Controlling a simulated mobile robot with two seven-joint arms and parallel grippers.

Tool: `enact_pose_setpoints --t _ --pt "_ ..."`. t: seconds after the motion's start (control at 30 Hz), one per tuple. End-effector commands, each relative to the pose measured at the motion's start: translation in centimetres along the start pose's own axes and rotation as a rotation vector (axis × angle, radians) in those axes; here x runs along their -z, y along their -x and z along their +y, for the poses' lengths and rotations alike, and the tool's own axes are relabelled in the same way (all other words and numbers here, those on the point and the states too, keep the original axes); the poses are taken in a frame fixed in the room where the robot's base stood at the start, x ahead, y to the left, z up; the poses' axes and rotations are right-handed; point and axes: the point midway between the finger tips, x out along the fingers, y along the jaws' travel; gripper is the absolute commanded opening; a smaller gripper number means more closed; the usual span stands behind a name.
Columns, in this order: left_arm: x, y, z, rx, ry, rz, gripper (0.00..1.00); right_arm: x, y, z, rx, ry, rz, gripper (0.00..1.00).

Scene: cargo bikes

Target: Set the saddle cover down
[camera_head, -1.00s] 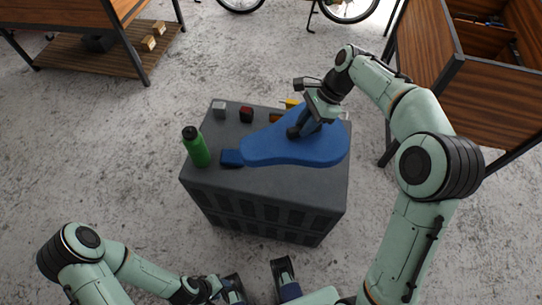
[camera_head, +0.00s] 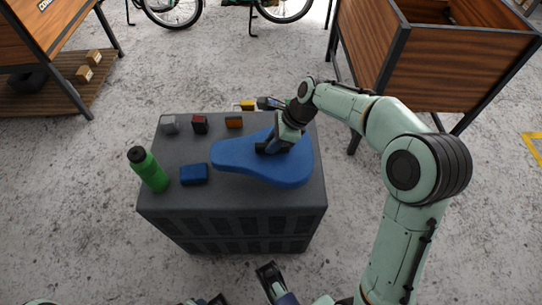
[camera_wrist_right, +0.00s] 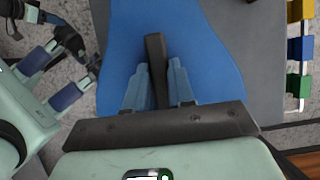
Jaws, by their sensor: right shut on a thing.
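The saddle cover (camera_head: 285,172) is a blue, saddle-shaped piece over the right half of the dark grey crate top (camera_head: 235,200), its narrow end to the left. My right gripper (camera_head: 268,147) is shut on the dark upright tab (camera_wrist_right: 156,68) on the cover. In the right wrist view the fingers sit either side of this tab, above the blue cover (camera_wrist_right: 215,60). The cover lies at or just above the crate top; I cannot tell whether its underside touches.
On the crate stand a green bottle (camera_head: 149,170), a blue box (camera_head: 194,174), and grey (camera_head: 170,124), red (camera_head: 200,124) and orange (camera_head: 234,122) blocks. A wooden cargo box (camera_head: 450,65) stands at the back right, a wooden shelf (camera_head: 60,92) at the back left.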

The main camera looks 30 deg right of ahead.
Motion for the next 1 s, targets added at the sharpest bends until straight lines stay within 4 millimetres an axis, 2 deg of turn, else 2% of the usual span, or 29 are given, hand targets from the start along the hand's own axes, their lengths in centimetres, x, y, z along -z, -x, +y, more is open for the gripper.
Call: enact_pose_setpoints --t 0.23,0.5,0.87,0.9,0.97,1.0 --pt "0.9 -0.7 -0.2 0.002 0.002 0.027 0.43 0.9 -1.7 0.0 -0.001 -0.002 0.001 0.0" --pt "3.3 -2.3 -0.9 0.006 0.007 0.094 0.43 2.9 -5.7 0.0 -0.002 -0.001 0.001 0.0" --pt "3.4 -2.2 -0.8 0.006 0.007 0.099 0.43 3.0 -5.8 0.0 0.0 0.0 0.0 0.0" --pt "3.4 -2.2 -0.8 0.006 0.007 0.099 0.43 3.0 -5.9 0.0 0.0 0.0 0.0 0.29" --pt "3.4 -2.2 -0.8 0.006 0.007 0.099 0.43 3.0 -5.9 0.0 0.0 0.0 0.0 0.49" --pt "3.4 -2.2 -0.8 0.006 0.007 0.099 0.43 3.0 -5.9 0.0 0.0 0.0 0.0 0.49"
